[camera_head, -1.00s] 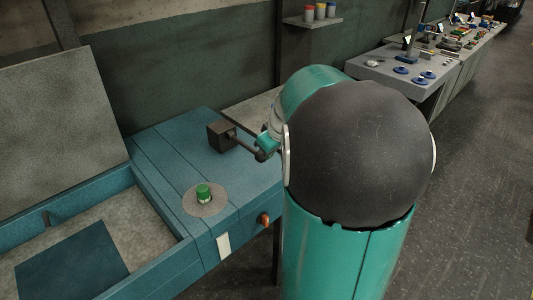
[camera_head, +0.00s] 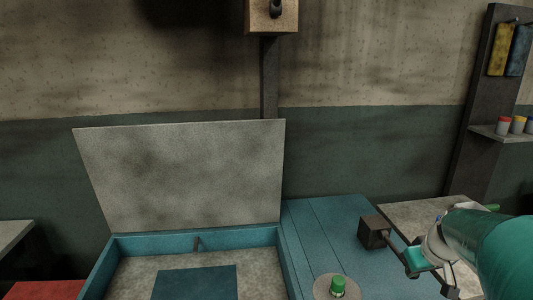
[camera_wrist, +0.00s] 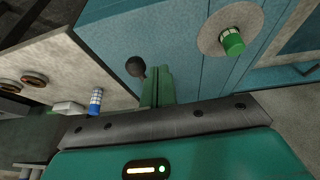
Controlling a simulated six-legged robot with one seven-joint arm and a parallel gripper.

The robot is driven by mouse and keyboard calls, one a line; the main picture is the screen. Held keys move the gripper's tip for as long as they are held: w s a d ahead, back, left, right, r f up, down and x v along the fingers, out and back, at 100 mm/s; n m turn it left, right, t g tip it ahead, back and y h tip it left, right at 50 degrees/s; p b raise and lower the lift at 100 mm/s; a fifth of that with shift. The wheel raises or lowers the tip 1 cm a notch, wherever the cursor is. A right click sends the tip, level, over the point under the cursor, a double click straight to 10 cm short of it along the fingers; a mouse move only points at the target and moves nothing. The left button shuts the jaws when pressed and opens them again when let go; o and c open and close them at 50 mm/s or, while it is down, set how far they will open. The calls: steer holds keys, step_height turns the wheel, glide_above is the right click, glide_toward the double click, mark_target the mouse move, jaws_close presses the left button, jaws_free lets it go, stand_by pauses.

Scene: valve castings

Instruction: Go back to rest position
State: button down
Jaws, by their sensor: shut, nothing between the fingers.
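My gripper (camera_wrist: 158,72) shows in the wrist view with its green fingers together and nothing between them. It is above the side of the blue machine (camera_wrist: 155,30), next to a dark round knob (camera_wrist: 136,67). I cannot tell whether they touch. In the head view my teal arm reaches in from the right edge. Its wrist end is near the dark block (camera_head: 373,232) with a rod on the machine top; the fingertips are hard to make out there.
A green button (camera_head: 337,284) on a grey disc stands on the machine; it also shows in the wrist view (camera_wrist: 233,42). The machine's grey lid (camera_head: 185,170) stands open. A grey bench (camera_wrist: 75,60) and a blue-and-white cylinder (camera_wrist: 96,100) are left in the wrist view. A shelf (camera_head: 500,132) holds small jars.

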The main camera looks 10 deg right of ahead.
steer(key=s+a+r, duration=0.2)
steer(key=s+a, duration=0.5)
steer(key=a, duration=0.5)
steer(key=s+a+r, duration=0.3)
steer(key=s+a, duration=0.4)
steer(key=a, duration=0.6)
steer(key=shift+s+t+y, duration=0.2)
steer(key=shift+t+y, duration=0.1)
steer(key=shift+t, duration=0.1)
steer(key=shift+a+r, duration=0.1)
stand_by(0.3)
